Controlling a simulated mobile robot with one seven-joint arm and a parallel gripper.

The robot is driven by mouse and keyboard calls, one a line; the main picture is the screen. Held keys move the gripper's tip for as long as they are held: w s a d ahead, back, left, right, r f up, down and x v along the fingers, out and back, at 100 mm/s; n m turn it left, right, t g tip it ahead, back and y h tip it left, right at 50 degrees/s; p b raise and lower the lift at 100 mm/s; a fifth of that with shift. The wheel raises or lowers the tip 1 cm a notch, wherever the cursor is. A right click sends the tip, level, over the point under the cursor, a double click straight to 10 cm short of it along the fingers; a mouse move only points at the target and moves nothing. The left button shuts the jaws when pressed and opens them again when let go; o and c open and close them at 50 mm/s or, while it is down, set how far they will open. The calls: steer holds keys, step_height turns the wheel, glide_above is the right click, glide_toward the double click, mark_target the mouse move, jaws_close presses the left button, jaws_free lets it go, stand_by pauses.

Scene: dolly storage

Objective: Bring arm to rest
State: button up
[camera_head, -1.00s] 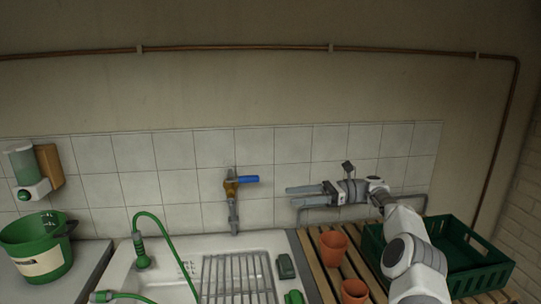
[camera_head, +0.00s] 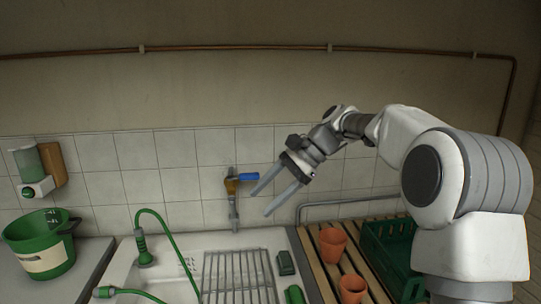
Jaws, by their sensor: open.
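My gripper (camera_head: 266,199) is open and empty, its two long grey fingers apart and pointing down and to the left. It hangs in the air in front of the tiled wall, just right of the tap with the blue handle (camera_head: 249,177) in the picture. My white and grey arm is bent and fills the right side of the view, hiding much of the green crate.
A white sink (camera_head: 185,252) with a metal rack (camera_head: 237,275) and green hose (camera_head: 176,250) lies below. Terracotta pots (camera_head: 332,243) stand on wooden slats beside a green crate (camera_head: 375,262). A green bucket (camera_head: 40,246) is at left; a dispenser (camera_head: 30,165) hangs above it.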

steer(key=s+d+f+n+t+h, duration=0.1)
steer(key=s+d+n+t+h, duration=0.1)
steer(key=s+d, duration=0.3)
steer(key=s+d+f+n+t+h, duration=0.2)
steer(key=s+d+n+h, duration=0.2)
steer(key=s, duration=1)
steer(key=s+d+f+n+t+h, duration=0.1)
steer(key=s+d+n, duration=0.3)
steer(key=s, duration=0.6)
steer(key=shift+d+f+t+h, duration=0.3)
steer(key=shift+d+t+h, duration=0.6)
steer(key=shift+d, duration=0.05)
